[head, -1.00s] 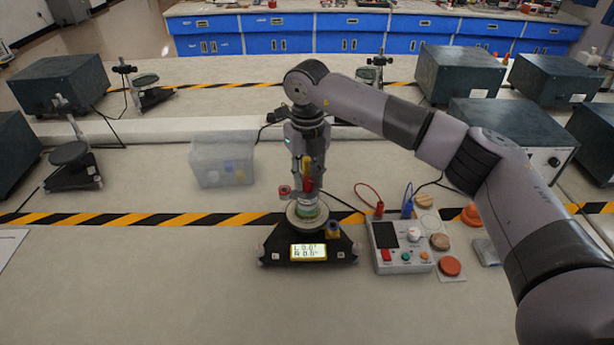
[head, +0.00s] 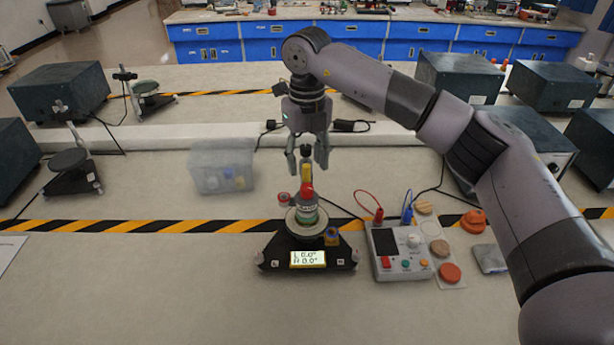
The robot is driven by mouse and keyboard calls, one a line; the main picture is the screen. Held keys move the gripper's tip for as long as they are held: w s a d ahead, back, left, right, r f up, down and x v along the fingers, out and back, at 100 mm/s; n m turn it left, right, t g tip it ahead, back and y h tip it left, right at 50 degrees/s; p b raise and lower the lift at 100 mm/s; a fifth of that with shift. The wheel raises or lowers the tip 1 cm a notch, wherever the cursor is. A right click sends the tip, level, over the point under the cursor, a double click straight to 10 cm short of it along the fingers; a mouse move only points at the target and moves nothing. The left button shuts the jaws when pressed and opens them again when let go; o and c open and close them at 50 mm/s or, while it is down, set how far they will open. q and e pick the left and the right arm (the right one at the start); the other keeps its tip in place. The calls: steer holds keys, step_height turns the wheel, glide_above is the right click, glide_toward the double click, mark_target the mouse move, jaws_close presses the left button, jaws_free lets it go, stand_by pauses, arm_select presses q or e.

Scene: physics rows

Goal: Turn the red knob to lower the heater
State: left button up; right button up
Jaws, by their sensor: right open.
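A black device (head: 275,250) with a lit display (head: 308,259) stands on the bench, carrying a round pale plate (head: 293,218). A red knob-like part (head: 283,197) with a grey centre sits at the plate's left, and a blue-and-yellow one (head: 331,236) at its lower right. A small vessel with a green band (head: 307,214) stands on the plate, with red and yellow upright pieces above it. My right gripper (head: 308,169) is open, pointing down, its fingers either side of the dark top of the yellow piece. Contact cannot be told. My left gripper is out of view.
A control box (head: 387,238) with red and blue leads stands right of the device, beside several round wood and orange discs. A clear bin (head: 222,165) is at the left. Dark boxes stand farther back.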

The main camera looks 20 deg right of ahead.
mark_target(307, 187)
step_height(307, 187, up, 5)
steer(key=shift+r, duration=0.1)
stand_by(0.5)
